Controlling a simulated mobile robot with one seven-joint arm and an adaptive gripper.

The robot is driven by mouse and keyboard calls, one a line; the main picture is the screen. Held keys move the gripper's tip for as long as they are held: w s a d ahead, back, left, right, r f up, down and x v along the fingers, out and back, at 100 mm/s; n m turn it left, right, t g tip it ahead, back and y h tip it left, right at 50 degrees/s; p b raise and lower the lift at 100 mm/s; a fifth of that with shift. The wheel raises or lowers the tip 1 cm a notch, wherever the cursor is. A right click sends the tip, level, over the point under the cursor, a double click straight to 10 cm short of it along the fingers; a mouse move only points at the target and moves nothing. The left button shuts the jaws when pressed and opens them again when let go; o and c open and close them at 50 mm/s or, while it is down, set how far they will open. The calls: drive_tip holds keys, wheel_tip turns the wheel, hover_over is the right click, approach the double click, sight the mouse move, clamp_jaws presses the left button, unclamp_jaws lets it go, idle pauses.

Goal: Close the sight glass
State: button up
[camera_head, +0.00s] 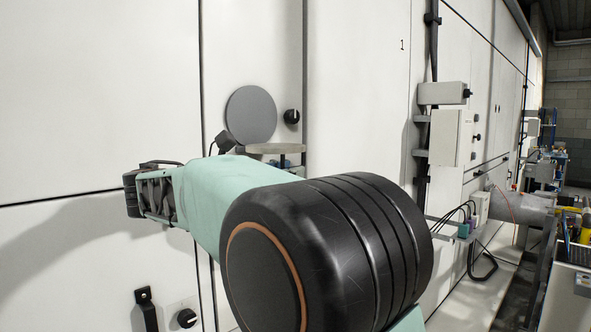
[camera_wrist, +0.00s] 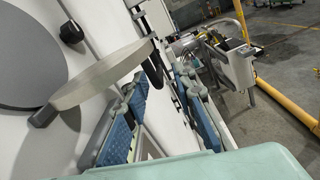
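The sight glass cover is a thick beige disc (camera_head: 277,148), swung out from the wall and seen nearly edge-on. It also shows in the wrist view (camera_wrist: 100,76), with a dark block-like handle (camera_wrist: 43,116) on its outer edge. The round grey sight glass face (camera_head: 251,114) lies uncovered on the white wall, and part of it shows at the left of the wrist view (camera_wrist: 30,50). My gripper (camera_wrist: 160,78) is open, its blue-padded fingers apart near the cover's hinge end. Contact with the cover cannot be told.
A black knob (camera_head: 291,117) sits right of the sight glass. A black latch (camera_head: 146,308) and another knob (camera_head: 187,318) are lower on the wall. Grey boxes (camera_head: 446,138) stick out farther right. Open floor (camera_wrist: 290,60) shows beyond in the wrist view.

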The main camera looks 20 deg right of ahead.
drive_tip(key=shift+x, duration=1.8)
clamp_jaws()
